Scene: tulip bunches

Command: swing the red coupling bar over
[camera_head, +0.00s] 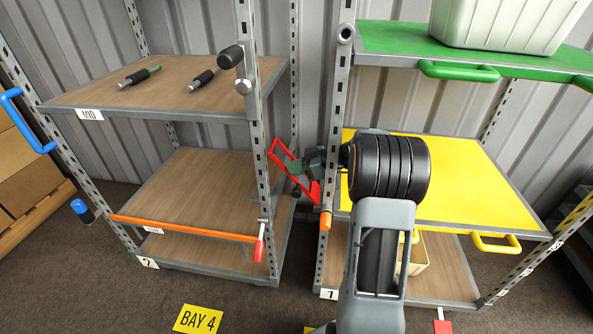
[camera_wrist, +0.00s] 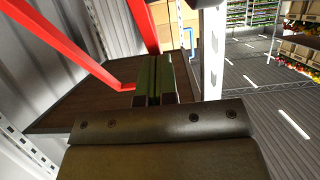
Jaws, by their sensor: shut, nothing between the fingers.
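The red coupling bar (camera_head: 279,157) is a bent red frame in the gap between the left rack and the right rack. My gripper (camera_head: 293,166) is beside it, its green fingers in front of part of the frame. In the wrist view two red lengths of the bar (camera_wrist: 70,50) run behind and to the left of my gripper (camera_wrist: 153,78). The fingers are shut together with nothing between them. Whether they touch the bar I cannot tell.
The left rack (camera_head: 195,280) has wooden shelves, an orange bar (camera_head: 180,228) across its front and a red handle (camera_head: 259,250). The right rack has a yellow shelf (camera_head: 455,165) and a green shelf (camera_head: 390,38) bearing a pale bin (camera_head: 505,22). Upright posts flank the narrow gap.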

